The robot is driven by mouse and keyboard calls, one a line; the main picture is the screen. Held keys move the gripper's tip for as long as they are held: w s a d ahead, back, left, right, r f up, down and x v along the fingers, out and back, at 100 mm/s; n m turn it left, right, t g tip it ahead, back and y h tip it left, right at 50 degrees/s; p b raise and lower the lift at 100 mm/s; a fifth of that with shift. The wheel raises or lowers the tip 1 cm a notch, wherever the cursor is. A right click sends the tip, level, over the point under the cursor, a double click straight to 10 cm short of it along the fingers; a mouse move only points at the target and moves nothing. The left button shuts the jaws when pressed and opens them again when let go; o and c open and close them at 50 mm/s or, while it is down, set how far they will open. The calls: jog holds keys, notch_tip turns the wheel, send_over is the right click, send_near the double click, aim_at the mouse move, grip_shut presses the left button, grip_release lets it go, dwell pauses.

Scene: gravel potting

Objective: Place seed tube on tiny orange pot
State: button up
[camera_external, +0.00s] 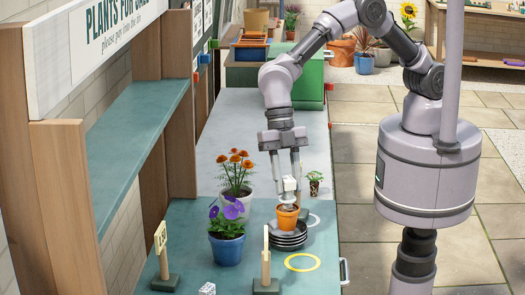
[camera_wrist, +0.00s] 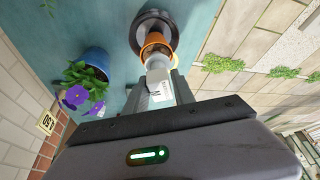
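The tiny orange pot (camera_external: 288,216) stands upright on a stack of black saucers (camera_external: 289,241). In the wrist view the pot (camera_wrist: 149,40) shows brown fill inside its rim. The white seed tube (camera_external: 289,184) is between the fingers of my gripper (camera_external: 288,190), which look shut on it. It also shows in the wrist view (camera_wrist: 157,66), its far end at the pot's mouth. I cannot tell whether the tube touches the pot. My gripper (camera_wrist: 165,93) is just above the pot, and its fingers partly hide the tube.
A blue pot with purple flowers (camera_external: 227,246) and a white pot with orange flowers (camera_external: 236,195) stand left of the saucers. A small potted plant (camera_external: 315,184) is behind right. Wooden sign stands (camera_external: 266,277) are in front. A yellow ring (camera_external: 302,262) marks bare table.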

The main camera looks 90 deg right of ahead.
jog(key=shift+o, duration=1.1)
jog(key=w+d+r+m+t, duration=0.2)
jog(key=d+r+m, duration=0.3)
jog(key=d+r, duration=0.85)
jog(key=s+d+r+m+t+b, duration=0.1)
jog(key=s+d+m+t+b, duration=0.15)
jog(key=s+d+m, duration=0.55)
jog(key=s+d+r+m+t+b, duration=0.25)
jog(key=s+d+m, duration=0.3)
jog(key=d, duration=0.45)
jog(key=s+d+f+m+h+b, duration=0.2)
jog(key=s+d+f+m, duration=0.2)
jog(key=m, duration=0.4)
jog(key=shift+s+d+f, duration=0.3)
jog(key=shift+s+f, duration=0.35)
jog(key=shift+s, duration=0.35)
